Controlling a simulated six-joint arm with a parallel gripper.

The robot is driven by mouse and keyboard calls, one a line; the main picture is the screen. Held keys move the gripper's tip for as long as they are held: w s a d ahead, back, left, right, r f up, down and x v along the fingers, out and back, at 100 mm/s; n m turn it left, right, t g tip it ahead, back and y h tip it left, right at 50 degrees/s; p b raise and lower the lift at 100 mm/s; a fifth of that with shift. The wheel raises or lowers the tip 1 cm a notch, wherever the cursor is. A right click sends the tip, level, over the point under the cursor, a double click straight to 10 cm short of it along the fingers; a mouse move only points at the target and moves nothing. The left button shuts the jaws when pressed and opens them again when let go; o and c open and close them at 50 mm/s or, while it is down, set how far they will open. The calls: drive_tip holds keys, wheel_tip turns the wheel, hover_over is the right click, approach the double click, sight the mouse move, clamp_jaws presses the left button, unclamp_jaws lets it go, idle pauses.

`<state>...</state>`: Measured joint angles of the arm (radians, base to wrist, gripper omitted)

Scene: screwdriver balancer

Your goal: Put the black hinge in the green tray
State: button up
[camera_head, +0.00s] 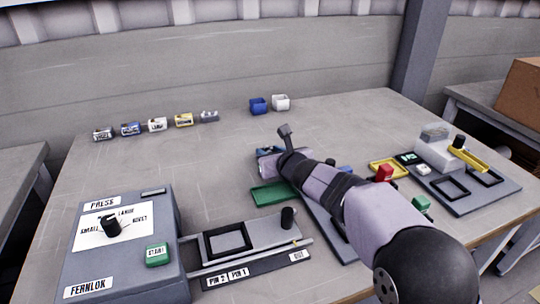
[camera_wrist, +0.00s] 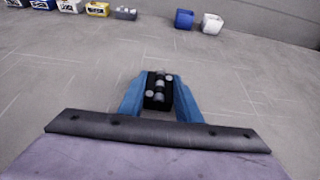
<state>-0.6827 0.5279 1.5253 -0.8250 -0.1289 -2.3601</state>
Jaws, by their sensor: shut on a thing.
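My gripper (camera_wrist: 158,82) is shut on a black piece with several silver studs, the black hinge (camera_wrist: 160,97), held between its two blue fingers in the wrist view. In the head view my gripper (camera_head: 268,151) is over the middle of the table, just beyond the green tray (camera_head: 266,196). The hinge cannot be made out clearly there. The green tray lies flat on the table, its right end partly hidden by my arm. The tray is not in the wrist view.
A row of labelled small bins (camera_head: 157,125) stands at the back left, with a blue bin (camera_head: 258,106) and a white bin (camera_head: 281,102) at the back. The grey press (camera_head: 120,245) is at front left. A yellow tray (camera_head: 388,168) and a fixture (camera_head: 465,185) are at right.

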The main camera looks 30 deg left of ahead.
drive_tip(key=shift+f, duration=0.2)
drive_tip(key=o, duration=1.1)
drive_tip(key=shift+r, duration=0.1)
drive_tip(key=shift+o, duration=0.2)
drive_tip(key=shift+o, duration=0.5)
drive_tip(key=shift+b+v, duration=0.8)
drive_tip(key=shift+v, duration=2.85)
